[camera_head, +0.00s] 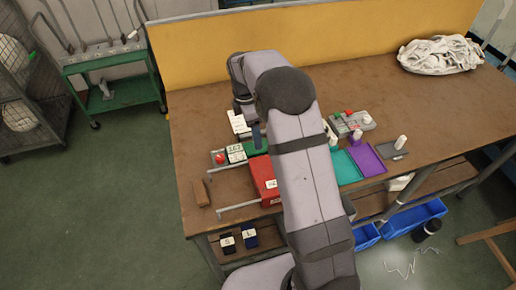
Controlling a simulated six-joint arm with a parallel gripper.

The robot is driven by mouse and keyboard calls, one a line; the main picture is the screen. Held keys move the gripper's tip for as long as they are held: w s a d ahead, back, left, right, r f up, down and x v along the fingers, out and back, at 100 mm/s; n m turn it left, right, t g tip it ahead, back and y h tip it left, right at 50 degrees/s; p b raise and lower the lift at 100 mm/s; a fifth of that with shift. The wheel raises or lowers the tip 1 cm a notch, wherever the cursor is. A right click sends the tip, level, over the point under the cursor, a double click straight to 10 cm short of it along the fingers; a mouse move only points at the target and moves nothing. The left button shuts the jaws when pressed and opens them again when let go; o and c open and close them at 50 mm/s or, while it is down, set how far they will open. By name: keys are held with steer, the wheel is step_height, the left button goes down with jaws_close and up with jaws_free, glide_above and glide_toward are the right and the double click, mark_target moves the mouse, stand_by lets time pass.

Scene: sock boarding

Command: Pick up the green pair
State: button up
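A flat green thing (254,148), which may be the green pair, lies on the brown table just left of my arm. My arm hides part of it. I cannot tell whether it is a pair of socks. My gripper (257,136) is at the far end of my arm, pointing down close over the green thing. I cannot tell whether it touches it, or whether its fingers are open or shut.
A red box (264,181) stands at the table's front, with a white lettered card (236,153) behind it. Teal (346,168) and purple (366,159) boards lie right of my arm. A white cloth heap (440,54) lies far right. A yellow panel (190,52) closes the back.

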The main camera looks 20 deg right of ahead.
steer(key=shift+s+d+f+p, duration=0.15)
steer(key=shift+f+p, duration=0.25)
steer(key=shift+f, duration=0.4)
steer(key=shift+w+d+f+p, duration=0.1)
steer(key=shift+d+f+p, duration=0.2)
steer(key=shift+f, duration=0.5)
steer(key=shift+d+f+p, duration=0.2)
steer(key=shift+f+p, duration=0.5)
steer(key=shift+f, duration=1.3)
steer(key=c, duration=1.1)
